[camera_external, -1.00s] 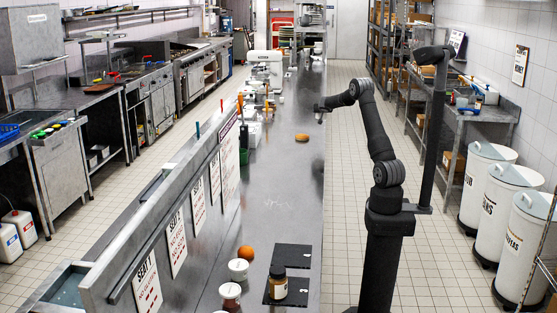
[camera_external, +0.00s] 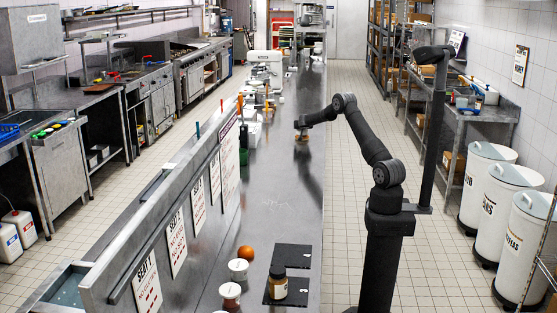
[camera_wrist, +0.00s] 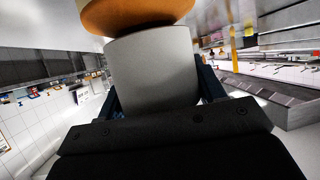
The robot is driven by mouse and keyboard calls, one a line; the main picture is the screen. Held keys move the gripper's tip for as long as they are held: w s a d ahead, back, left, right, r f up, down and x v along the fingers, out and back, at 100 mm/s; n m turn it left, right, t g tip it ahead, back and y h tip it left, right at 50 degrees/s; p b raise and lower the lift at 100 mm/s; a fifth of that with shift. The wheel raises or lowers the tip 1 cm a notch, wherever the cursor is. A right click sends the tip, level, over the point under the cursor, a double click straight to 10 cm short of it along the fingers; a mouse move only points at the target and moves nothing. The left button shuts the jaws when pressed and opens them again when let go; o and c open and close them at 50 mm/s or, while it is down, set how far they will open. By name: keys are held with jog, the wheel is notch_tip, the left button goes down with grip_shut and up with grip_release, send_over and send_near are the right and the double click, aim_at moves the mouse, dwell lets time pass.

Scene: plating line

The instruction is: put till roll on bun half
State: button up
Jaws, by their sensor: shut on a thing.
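The till roll (camera_wrist: 152,62) is a pale grey-white cylinder between the two fingers of my gripper (camera_wrist: 160,85) in the wrist view. My gripper is shut on it. The bun half (camera_wrist: 137,12), orange-brown and rounded, is right at the roll's far end, cut off by the top of the picture. The two look to be touching or nearly so; I cannot tell which. In the external view my gripper (camera_external: 300,130) is directly over the bun half (camera_external: 302,139) on the steel counter. The roll is too small there to make out clearly.
The long steel counter (camera_external: 285,195) is clear around the bun half. Containers and a white machine (camera_external: 265,68) stand farther back. Near the front are an orange (camera_external: 246,253), a white tub (camera_external: 238,268), a brown jar (camera_external: 278,283) and dark mats (camera_external: 292,255).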

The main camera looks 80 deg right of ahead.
jog(key=shift+f, duration=0.2)
jog(key=shift+f, duration=0.15)
jog(key=o, duration=1)
jog(key=shift+r, duration=0.25)
jog(key=v, duration=1.2)
jog(key=shift+f, duration=0.1)
